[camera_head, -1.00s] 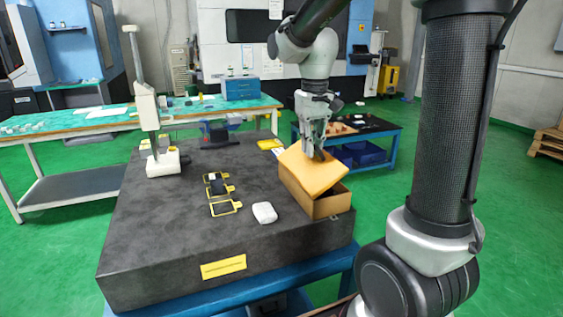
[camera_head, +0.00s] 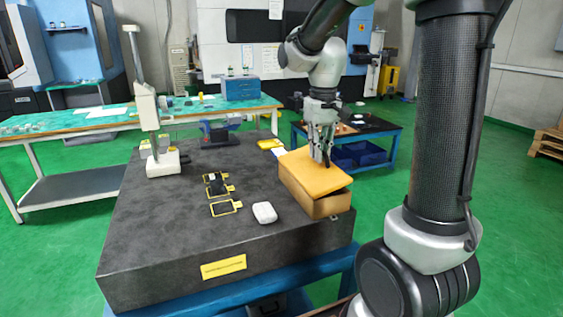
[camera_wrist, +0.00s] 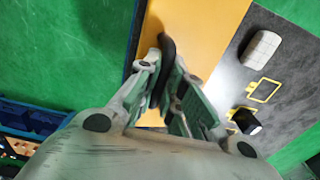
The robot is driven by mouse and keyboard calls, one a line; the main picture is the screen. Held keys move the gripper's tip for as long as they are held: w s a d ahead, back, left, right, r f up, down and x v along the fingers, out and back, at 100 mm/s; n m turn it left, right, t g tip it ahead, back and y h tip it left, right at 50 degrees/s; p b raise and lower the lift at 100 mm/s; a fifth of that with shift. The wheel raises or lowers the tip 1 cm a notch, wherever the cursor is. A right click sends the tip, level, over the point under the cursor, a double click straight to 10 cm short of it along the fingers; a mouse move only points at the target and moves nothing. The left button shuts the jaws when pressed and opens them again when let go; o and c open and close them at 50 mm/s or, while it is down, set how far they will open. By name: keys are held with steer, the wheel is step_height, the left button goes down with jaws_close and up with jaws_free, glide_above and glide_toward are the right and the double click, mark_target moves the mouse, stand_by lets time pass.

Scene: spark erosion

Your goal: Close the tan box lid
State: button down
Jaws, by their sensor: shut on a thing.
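The tan box (camera_head: 328,206) stands at the right side of the dark granite table. Its lid (camera_head: 308,172) lies over the top at a slight tilt, with a narrow dark gap at the right front edge. My gripper (camera_head: 323,160) is above the lid, pointing down. In the wrist view my gripper (camera_wrist: 163,82) is shut on a dark piece (camera_wrist: 167,55), seemingly the lid's handle, against the lid's tan face (camera_wrist: 210,30). The fingers hide much of this piece.
On the granite table (camera_head: 160,235) are a white rounded object (camera_head: 264,212), yellow frames (camera_head: 225,208) and a height gauge (camera_head: 161,162). A blue-legged side table (camera_head: 375,131) with a blue bin stands behind the box. The table's left front is clear.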

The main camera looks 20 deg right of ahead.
steer(key=shift+d+f, duration=0.6)
steer(key=shift+f, duration=0.25)
steer(key=c, duration=1.6)
jaws_free()
steer(key=shift+r, duration=0.15)
steer(key=shift+r, duration=3.4)
steer(key=shift+w, duration=0.1)
